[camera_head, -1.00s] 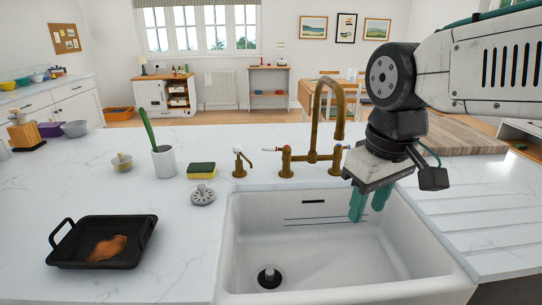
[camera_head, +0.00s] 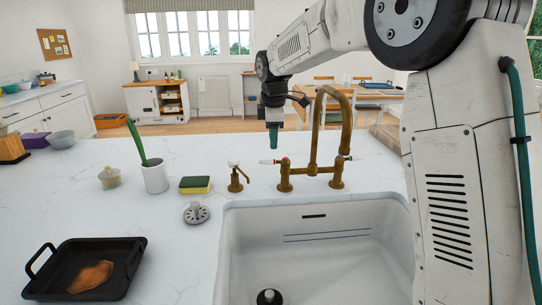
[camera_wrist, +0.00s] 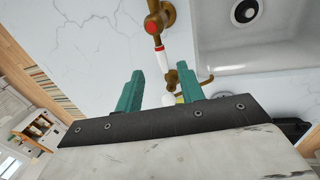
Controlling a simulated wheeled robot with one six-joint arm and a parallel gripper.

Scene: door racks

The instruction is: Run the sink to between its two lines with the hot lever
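The white sink (camera_head: 240,240) has two dark lines (camera_head: 327,236) on its back wall, and no water shows in it. A dark round fitting (camera_head: 268,297) sits on its floor. The bronze tap (camera_head: 315,140) stands behind, with no stream visible. Its hot lever (camera_head: 270,161), white with a red band, points left; the blue-marked lever (camera_head: 350,157) points right. My gripper (camera_head: 274,140) hangs fingers-down just above and behind the hot lever. In the wrist view my gripper (camera_wrist: 160,86) is open, its green fingers apart, with the hot lever (camera_wrist: 160,55) lying ahead of the gap; contact cannot be told.
A small bronze dispenser (camera_head: 235,177), a sponge (camera_head: 195,185), a white pot with a green handle (camera_head: 155,178) and a strainer (camera_head: 196,213) stand left of the tap. A black pan (camera_head: 85,268) lies front left. My arm covers the right side.

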